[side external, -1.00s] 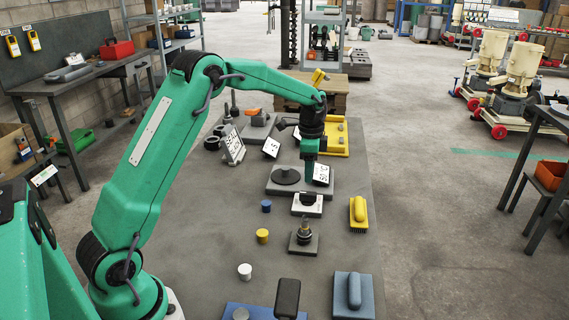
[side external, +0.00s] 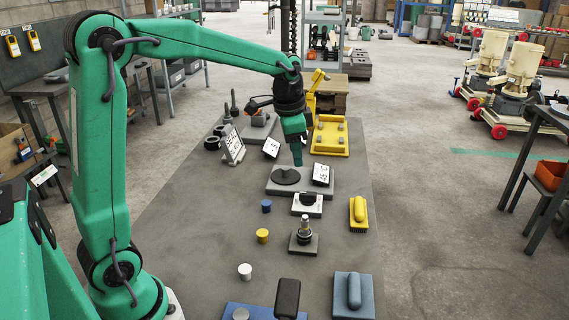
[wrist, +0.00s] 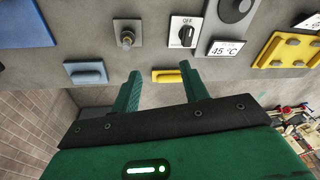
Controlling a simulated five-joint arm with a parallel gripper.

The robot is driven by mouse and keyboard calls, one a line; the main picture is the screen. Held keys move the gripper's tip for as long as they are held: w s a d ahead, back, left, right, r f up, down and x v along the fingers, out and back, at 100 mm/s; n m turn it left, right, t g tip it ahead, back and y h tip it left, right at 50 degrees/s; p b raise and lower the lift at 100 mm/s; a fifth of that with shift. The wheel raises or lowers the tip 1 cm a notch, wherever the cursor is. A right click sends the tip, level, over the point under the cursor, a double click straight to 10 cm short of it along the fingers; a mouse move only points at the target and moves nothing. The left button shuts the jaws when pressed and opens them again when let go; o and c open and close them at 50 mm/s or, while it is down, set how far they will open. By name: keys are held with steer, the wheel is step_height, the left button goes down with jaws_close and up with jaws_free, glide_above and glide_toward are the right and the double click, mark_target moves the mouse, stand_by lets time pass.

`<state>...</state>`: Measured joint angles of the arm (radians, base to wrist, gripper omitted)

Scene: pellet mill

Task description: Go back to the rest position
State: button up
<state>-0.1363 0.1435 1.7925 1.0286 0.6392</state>
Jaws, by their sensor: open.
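My gripper (side external: 297,160) hangs in the air over the grey plate with a dark round disc (side external: 284,177), tilted a little. The upper arm stands nearly upright and the forearm reaches out to the right. In the wrist view my gripper (wrist: 159,73) shows two green fingers spread apart with nothing between them. The fingers in that view point toward a yellow-handled brush (wrist: 168,76) and a blue block with a handle (wrist: 86,73), which lie well beyond them.
The bench holds a white dial plate (side external: 307,205), a grey base with an upright knob (side external: 303,242), blue (side external: 266,206), yellow (side external: 262,236) and pale (side external: 245,271) cylinders, and a yellow tray (side external: 331,148). Small display panels stand near the disc.

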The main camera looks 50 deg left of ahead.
steer(key=s+d+r+n+t, duration=0.1)
steer(key=s+d+n, duration=0.2)
steer(key=s, duration=0.7)
steer(key=s+d+r+n+t, duration=0.1)
steer(key=s+d+n+t, duration=0.1)
steer(key=s, duration=0.9)
steer(key=shift+s+d+n+t, duration=0.15)
steer(key=shift+d+n+t, duration=0.15)
steer(key=shift+d+n, duration=0.15)
